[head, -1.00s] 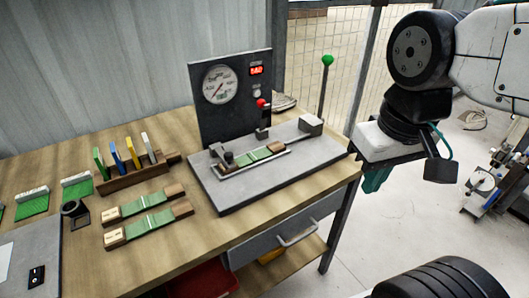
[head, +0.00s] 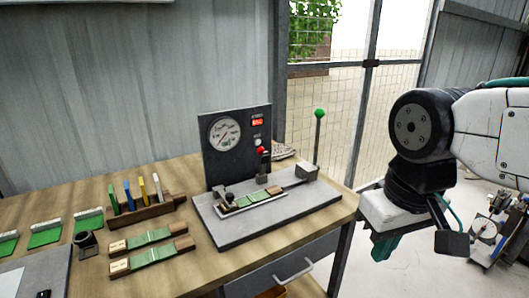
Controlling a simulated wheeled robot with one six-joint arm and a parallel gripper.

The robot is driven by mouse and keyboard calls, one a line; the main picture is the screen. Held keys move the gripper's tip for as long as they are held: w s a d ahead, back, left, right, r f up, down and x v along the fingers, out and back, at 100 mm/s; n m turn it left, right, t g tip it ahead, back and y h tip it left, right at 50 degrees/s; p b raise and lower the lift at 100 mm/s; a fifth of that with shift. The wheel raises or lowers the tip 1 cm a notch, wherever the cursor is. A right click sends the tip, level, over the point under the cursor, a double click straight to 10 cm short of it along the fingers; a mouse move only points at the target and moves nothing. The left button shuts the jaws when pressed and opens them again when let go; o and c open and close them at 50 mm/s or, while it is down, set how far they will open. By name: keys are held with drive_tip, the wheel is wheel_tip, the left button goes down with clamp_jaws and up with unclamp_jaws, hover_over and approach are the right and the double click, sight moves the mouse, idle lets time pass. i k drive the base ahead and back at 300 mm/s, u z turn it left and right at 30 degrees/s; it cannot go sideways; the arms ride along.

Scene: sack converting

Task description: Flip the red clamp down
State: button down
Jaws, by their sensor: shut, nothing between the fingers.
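The red clamp's red knob (head: 261,150) stands at the top of a dark upright handle, in front of the gauge panel. The clamp sits at the back edge of the grey base plate (head: 230,232). A strip with a green middle (head: 251,199) lies in the holder on that plate. My gripper (head: 384,248) hangs to the right of the bench, well apart from the clamp, pointing down. Its teal fingers are together and hold nothing visible.
A lever with a green knob (head: 319,114) stands upright at the plate's right end. The dark gauge panel (head: 237,165) rises behind the plate. A wooden rack (head: 140,212) with coloured pieces and several green strips are on the left of the bench. A wire fence stands behind.

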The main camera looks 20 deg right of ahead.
sight(266, 158)
drive_tip(key=k, duration=0.35)
drive_tip(key=z, duration=0.15)
drive_tip(key=i, duration=1.25)
drive_tip(key=u, duration=0.3)
